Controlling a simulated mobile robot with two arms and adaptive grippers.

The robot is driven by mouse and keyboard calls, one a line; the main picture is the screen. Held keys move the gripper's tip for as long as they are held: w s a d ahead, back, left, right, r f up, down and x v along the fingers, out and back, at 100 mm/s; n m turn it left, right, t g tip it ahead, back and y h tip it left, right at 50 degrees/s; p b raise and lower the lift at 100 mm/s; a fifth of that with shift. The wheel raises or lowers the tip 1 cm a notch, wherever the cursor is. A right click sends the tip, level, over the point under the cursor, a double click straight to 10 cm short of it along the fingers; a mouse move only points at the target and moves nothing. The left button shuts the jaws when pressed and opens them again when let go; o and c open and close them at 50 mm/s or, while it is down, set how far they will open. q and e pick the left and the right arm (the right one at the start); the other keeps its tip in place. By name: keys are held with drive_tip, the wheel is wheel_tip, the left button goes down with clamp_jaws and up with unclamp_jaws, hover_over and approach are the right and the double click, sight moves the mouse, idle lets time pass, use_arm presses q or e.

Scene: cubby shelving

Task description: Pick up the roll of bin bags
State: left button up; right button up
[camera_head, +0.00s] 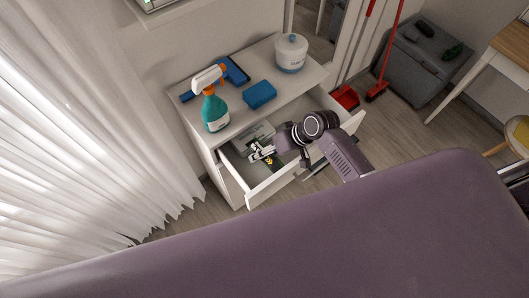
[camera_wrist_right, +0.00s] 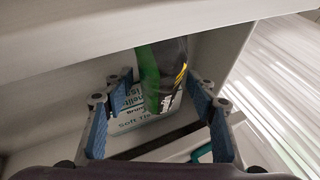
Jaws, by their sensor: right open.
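In the right wrist view, what looks like the roll of bin bags (camera_wrist_right: 166,76), dark with a green part and yellow marks, lies between the fingers of my right gripper (camera_wrist_right: 162,102). The fingers are apart, with a gap on each side of it. In the head view my right gripper (camera_head: 262,153) is down in the open top drawer (camera_head: 280,184) of a white cabinet; the roll is mostly hidden there by the gripper. My left gripper is not in view.
A white printed pack (camera_wrist_right: 128,108) lies behind the roll in the drawer. On the cabinet top stand a teal spray bottle (camera_head: 215,108), a blue sponge (camera_head: 259,94), a blue brush (camera_head: 236,71) and a white tub (camera_head: 291,54). Drawer walls surround the gripper closely.

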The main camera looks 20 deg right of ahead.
drive_tip(key=shift+f, duration=0.15)
clamp_jaws()
idle(0.4)
